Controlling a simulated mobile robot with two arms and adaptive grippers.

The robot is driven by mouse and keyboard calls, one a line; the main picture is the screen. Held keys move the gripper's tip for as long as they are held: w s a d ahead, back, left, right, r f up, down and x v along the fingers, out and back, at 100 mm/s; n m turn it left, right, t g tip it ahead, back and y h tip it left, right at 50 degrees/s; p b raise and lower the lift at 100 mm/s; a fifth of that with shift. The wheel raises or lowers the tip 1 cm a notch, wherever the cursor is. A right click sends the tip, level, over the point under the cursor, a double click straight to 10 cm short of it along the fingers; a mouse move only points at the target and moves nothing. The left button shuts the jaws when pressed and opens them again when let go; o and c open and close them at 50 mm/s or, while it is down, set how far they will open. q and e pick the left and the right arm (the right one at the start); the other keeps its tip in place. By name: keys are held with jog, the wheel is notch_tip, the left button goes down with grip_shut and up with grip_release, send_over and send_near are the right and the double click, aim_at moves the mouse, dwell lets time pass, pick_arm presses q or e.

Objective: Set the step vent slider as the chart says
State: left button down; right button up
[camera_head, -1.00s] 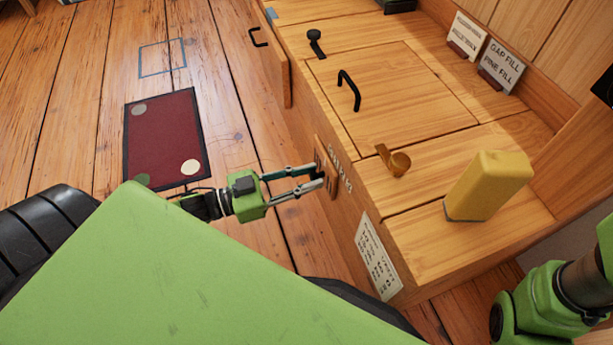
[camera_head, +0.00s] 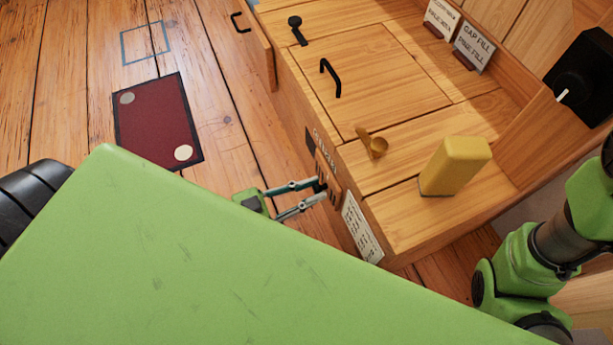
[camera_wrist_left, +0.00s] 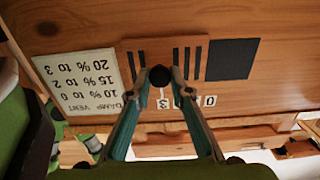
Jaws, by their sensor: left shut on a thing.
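The vent slider (camera_head: 327,178) is a slotted wooden plate on the step's front face; it also shows in the left wrist view (camera_wrist_left: 140,58). A dark patch (camera_wrist_left: 232,60) shows at its right there. My left gripper (camera_wrist_left: 160,82) is shut on the slider's round black knob (camera_wrist_left: 159,75); it shows beside the slider in the head view (camera_head: 322,190). Scale labels "3" (camera_wrist_left: 163,103) and "0" (camera_wrist_left: 209,100) show below, others partly hidden by the fingers. The knob is near the 3. The chart (camera_wrist_left: 80,82) reads, upside down, "DAMP VENT, 10% to 0, 15% to 2, 20% to 3". My right gripper is out of view.
A yellow block (camera_head: 456,166), brass piece (camera_head: 374,145) and black handle (camera_head: 331,78) are on the step top. A sign (camera_head: 474,47) stands behind. A red mat (camera_head: 158,125) lies on the floor.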

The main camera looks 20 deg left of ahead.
pick_arm(q)
jog(key=c, duration=1.8)
grip_release()
jog(key=shift+s+d, duration=0.2)
jog(key=shift+s, duration=0.1)
jog(key=shift+c, duration=0.2)
jog(key=shift+a, duration=0.15)
jog(key=v, duration=1.1)
jog(key=shift+s+a, duration=0.25)
jog(key=shift+a, duration=0.05)
